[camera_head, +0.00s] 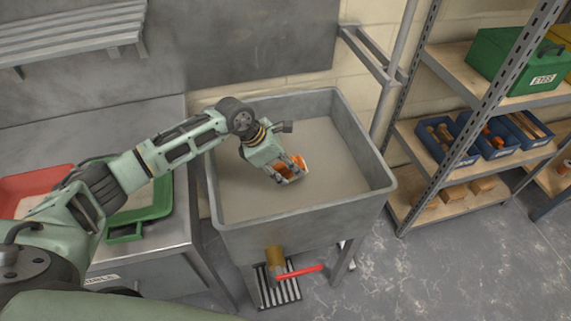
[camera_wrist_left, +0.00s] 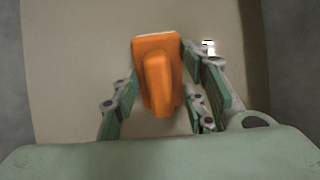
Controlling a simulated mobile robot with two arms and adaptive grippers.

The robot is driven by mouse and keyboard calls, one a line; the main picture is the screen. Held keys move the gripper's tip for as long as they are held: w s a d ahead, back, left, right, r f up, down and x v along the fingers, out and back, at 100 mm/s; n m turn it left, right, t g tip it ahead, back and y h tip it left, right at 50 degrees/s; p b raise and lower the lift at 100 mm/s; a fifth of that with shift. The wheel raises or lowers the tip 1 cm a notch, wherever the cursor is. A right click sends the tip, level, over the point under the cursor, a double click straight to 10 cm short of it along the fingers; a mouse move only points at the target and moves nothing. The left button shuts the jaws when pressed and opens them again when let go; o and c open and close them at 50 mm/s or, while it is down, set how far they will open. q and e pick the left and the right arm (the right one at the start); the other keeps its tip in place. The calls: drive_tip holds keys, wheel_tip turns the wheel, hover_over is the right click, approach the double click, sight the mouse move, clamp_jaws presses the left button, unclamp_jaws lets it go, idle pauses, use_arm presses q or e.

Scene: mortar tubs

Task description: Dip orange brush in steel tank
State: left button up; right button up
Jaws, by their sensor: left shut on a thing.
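The steel tank (camera_head: 300,236) is a grey tub on legs, with a flat beige-grey fill inside. My left gripper (camera_head: 288,172) is over the tank's opening, shut on the orange brush (camera_head: 294,164). In the left wrist view the orange brush (camera_wrist_left: 157,80) sits between the green fingers of the left gripper (camera_wrist_left: 160,95), its handle toward the camera. The brush's lower side is hidden, so I cannot tell whether it touches the fill. My right gripper is not in view.
A red lever (camera_head: 300,271) sticks out below the tank's front. A metal shelf with blue bins (camera_head: 496,139) and a green case (camera_head: 515,62) stands at the right. A grey bench at the left holds a green tub (camera_head: 150,205) and a red tub (camera_head: 35,186).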

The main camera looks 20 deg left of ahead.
use_arm(q)
wheel_tip(320, 180, down, 4)
drive_tip(key=b, duration=0.2)
drive_tip(key=shift+r+b, duration=0.1)
drive_tip(key=shift+b, duration=0.2)
drive_tip(key=shift+f+b, duration=0.55)
drive_tip(key=shift+f, duration=0.1)
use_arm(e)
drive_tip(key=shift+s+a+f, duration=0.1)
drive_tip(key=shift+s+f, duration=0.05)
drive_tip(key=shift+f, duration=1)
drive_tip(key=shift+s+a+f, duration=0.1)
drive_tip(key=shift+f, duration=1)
use_arm(q)
drive_tip(key=shift+r+p, duration=1.95)
drive_tip(key=shift+r, duration=1)
drive_tip(key=shift+r+p, duration=2.2)
drive_tip(key=shift+r, duration=1.4)
wheel_tip(320, 180, up, 7)
drive_tip(key=p, duration=0.4)
hover_over(286, 174)
drive_tip(key=w, duration=0.1)
drive_tip(key=shift+w+a+r, duration=0.1)
drive_tip(key=shift+a+r, duration=0.2)
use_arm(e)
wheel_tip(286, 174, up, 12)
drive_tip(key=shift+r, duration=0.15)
